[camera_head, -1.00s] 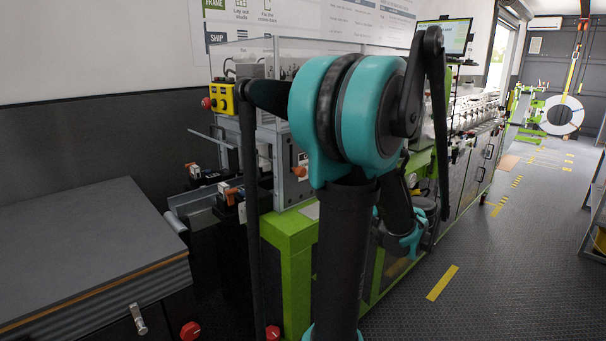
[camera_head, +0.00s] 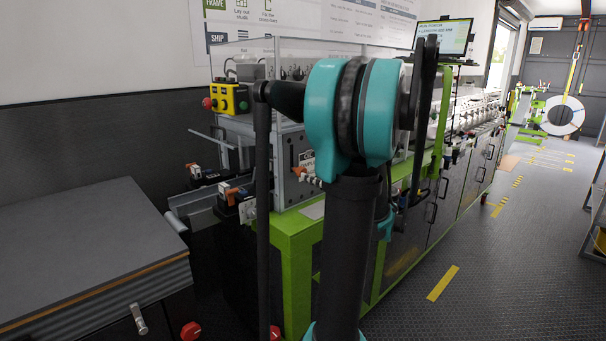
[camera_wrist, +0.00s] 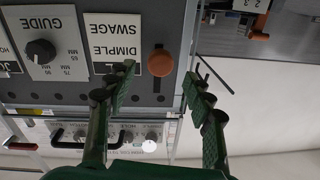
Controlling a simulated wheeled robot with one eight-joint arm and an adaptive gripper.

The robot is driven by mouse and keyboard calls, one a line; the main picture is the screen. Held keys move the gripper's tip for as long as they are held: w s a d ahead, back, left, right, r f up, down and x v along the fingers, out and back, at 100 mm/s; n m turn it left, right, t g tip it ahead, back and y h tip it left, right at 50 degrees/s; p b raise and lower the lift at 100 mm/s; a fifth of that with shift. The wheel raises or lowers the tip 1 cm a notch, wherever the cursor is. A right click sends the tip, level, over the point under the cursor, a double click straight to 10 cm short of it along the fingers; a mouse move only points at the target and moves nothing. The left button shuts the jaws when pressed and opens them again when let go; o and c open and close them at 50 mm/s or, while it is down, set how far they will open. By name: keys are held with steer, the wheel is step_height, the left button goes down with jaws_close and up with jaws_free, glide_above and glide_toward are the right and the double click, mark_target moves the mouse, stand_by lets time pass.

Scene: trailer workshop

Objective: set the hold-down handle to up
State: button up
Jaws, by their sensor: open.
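In the wrist view a round orange knob (camera_wrist: 160,63) stands on a grey panel beside a white "DIMPLE SWAGE" label. My gripper (camera_wrist: 158,87) is open and empty, with its green fingers spread to either side below the knob in the picture; I see no contact. In the head view an orange handle (camera_head: 299,170) shows on the machine's grey end panel, partly behind my arm. Orange-handled clamps (camera_head: 232,193) sit on the infeed at left. No label names a hold-down handle, so I cannot tell which one it is. My gripper is hidden in the head view.
A black "GUIDE" dial (camera_wrist: 40,52) is on the same panel. The green-framed machine (camera_head: 292,240) runs along the wall. A stack of grey sheets (camera_head: 80,240) fills the lower left. The floor (camera_head: 500,270) at right is clear.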

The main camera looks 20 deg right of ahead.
steer(key=x, duration=0.5)
steer(key=shift+w+a, duration=0.2)
steer(key=shift+w, duration=0.15)
jaws_close()
